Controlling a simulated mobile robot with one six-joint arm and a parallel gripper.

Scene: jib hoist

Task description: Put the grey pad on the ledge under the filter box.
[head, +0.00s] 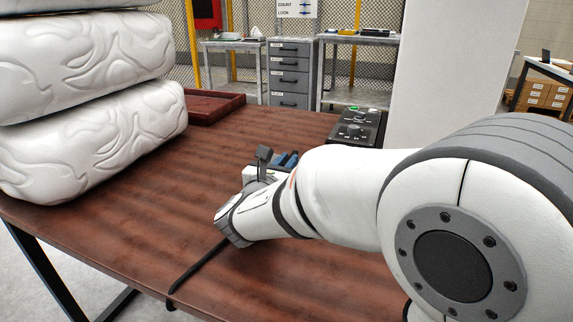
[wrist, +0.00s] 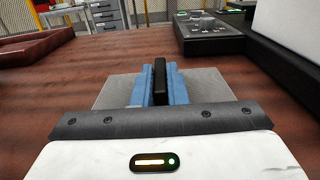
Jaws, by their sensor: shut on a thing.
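My gripper (wrist: 160,84) has blue fingers and is shut on an upright black piece between them. The grey pad (wrist: 208,86) spreads flat to both sides of the fingers, and the black piece appears to be its grip. I cannot tell whether the pad touches the table. In the head view my gripper (head: 287,160) is mostly behind my own wrist, over the middle of the table, and the pad is hidden there. I cannot make out the filter box or its ledge for certain in either view.
The brown wooden table (head: 120,215) is largely bare. White sculpted sacks (head: 90,125) are stacked at left, with a dark red tray (head: 212,104) behind them. A black control box (head: 358,127) stands beyond my gripper, beside a tall white panel (head: 450,70).

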